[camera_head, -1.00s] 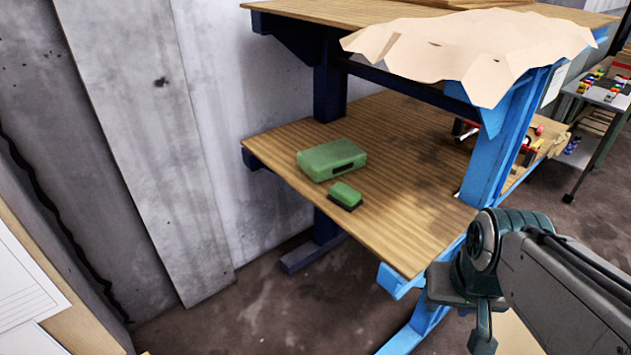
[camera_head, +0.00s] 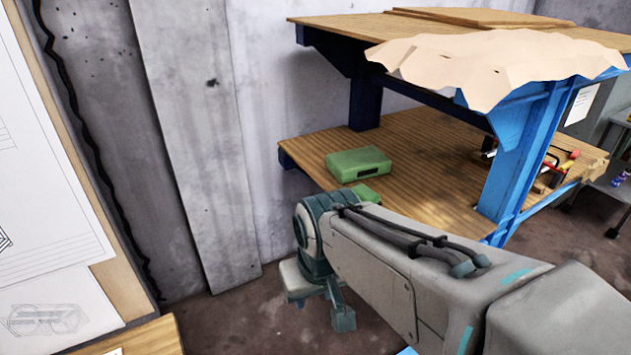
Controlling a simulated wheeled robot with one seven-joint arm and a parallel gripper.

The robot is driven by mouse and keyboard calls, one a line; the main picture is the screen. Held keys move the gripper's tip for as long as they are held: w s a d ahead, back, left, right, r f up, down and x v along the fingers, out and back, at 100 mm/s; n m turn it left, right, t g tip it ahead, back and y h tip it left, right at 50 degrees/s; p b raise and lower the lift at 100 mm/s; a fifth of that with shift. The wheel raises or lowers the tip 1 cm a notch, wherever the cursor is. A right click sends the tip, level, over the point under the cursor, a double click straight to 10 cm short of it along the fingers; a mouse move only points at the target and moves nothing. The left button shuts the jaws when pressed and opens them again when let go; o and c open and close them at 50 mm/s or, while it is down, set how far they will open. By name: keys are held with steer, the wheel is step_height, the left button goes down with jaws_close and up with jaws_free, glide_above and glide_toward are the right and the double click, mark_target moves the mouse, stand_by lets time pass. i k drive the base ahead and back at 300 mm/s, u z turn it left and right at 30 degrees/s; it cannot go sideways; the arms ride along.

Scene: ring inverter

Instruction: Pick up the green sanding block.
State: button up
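The green sanding block (camera_head: 368,191) lies on the lower wooden shelf (camera_head: 440,195) of the blue workbench, just in front of a larger green case (camera_head: 357,164). Only its top shows, because my arm covers its lower part in the picture. My gripper (camera_head: 335,312) hangs at the lower middle, below and left of the block in the picture, in front of the shelf. It is not touching the block. Its fingers are seen at an angle and I cannot tell whether they are open or shut.
The upper shelf (camera_head: 460,30) with a draped tan sheet (camera_head: 490,62) overhangs the lower one. A blue post (camera_head: 520,150) stands right of the block. A concrete wall (camera_head: 195,140) is behind and left. A board with drawings (camera_head: 40,200) is at far left.

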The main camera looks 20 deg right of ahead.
mark_target(364, 192)
steer(key=i, duration=1.15)
steer(key=z, duration=1.55)
